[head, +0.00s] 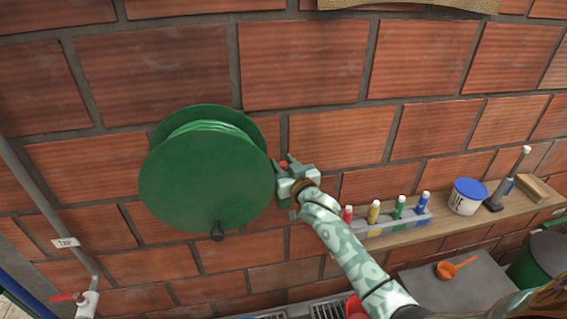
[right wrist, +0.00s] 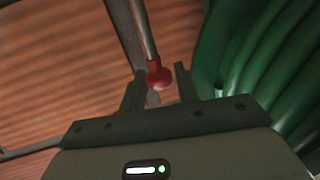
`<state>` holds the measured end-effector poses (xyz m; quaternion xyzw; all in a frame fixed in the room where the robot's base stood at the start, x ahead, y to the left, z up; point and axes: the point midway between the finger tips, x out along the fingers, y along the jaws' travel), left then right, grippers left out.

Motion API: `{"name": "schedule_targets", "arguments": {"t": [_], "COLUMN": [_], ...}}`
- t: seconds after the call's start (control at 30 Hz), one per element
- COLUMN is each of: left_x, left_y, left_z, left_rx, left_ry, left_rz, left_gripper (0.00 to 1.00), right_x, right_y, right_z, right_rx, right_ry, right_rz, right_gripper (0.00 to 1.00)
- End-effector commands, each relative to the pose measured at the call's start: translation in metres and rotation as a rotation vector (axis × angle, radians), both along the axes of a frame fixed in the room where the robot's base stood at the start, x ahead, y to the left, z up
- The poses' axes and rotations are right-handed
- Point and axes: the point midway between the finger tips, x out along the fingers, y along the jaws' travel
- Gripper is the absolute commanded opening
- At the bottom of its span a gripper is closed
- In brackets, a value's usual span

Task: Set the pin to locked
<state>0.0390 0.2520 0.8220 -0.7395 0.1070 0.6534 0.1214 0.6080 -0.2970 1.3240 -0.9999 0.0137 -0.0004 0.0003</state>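A red-knobbed pin shows in the right wrist view (right wrist: 158,74), with its metal rod running up away from the knob. The knob also shows as a small red spot in the head view (head: 284,164), at the right side of the green hose reel (head: 200,185). My right gripper (head: 283,166) is at the knob. In the right wrist view its two fingers (right wrist: 157,84) stand apart on either side of the knob, with gaps visible, so it is open. I cannot tell which setting the pin is in. My left gripper is not in view.
The reel's black handle (head: 217,231) hangs low on its face. A wooden shelf (head: 400,237) at right holds several coloured tubes, a white tub with blue lid (head: 467,196) and a dark tool (head: 505,187). A pipe with a red-handled tap (head: 85,299) is at left.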

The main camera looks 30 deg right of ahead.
Motion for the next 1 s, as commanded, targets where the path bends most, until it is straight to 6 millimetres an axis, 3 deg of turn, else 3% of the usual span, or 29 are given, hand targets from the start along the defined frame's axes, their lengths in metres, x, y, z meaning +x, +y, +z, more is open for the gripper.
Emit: {"name": "schedule_targets", "arguments": {"t": [0.23, 0.27, 0.37, 0.4, 0.53, 0.73, 1.0], "left_x": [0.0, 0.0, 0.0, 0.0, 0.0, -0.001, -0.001], "left_y": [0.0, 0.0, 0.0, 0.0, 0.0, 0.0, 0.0], "left_z": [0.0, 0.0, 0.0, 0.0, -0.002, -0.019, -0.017], "left_rx": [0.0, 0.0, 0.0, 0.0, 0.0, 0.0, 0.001], "left_ry": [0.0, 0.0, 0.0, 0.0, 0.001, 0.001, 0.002], "left_rz": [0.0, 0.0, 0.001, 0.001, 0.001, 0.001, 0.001], "left_gripper": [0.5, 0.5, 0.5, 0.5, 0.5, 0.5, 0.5], "right_x": [0.001, 0.001, 0.001, 0.001, 0.001, 0.001, 0.001], "right_y": [0.0, 0.0, 0.0, 0.0, 0.0, 0.0, 0.0], "right_z": [-0.001, -0.001, 0.0, -0.001, -0.004, -0.031, -0.032], "right_rx": [0.0, 0.0, 0.0, 0.0, 0.001, 0.001, -0.001], "right_ry": [0.001, 0.001, 0.001, 0.001, 0.001, 0.002, 0.007], "right_rz": [0.0, 0.0, 0.0, 0.0, 0.0, -0.001, -0.001], "right_gripper": [0.32, 0.29, 0.01, 0.0, 0.0, 0.0, 0.0]}}
